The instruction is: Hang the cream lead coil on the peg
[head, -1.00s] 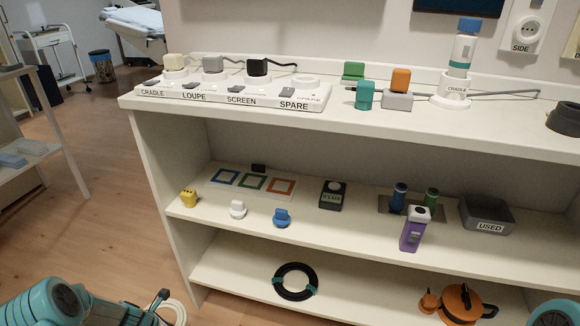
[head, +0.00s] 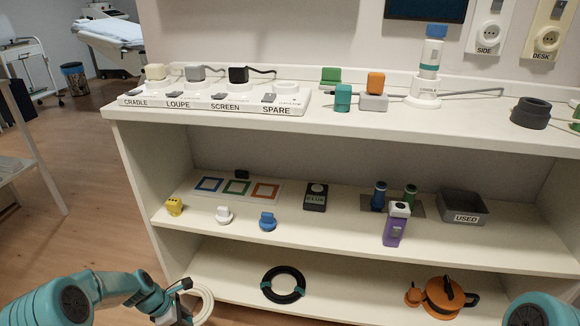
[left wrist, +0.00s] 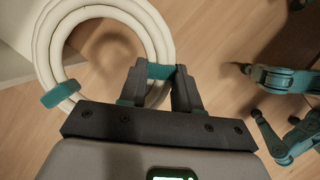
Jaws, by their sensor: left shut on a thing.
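The cream lead coil (left wrist: 45,45) is a round bundle with teal ties. My left gripper (left wrist: 160,78) is shut on the coil at one teal tie. In the head view the coil (head: 203,300) shows at the lower left, partly hidden by my left gripper (head: 180,290), just in front of the shelf unit's left end. No peg can be made out in these frames. My right gripper is not in view; only a piece of my right arm shows at the lower right corner.
The white shelf unit (head: 330,122) fills the middle. A labelled power strip (head: 210,103) stands on top. Open wooden floor (head: 95,195) lies to the left.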

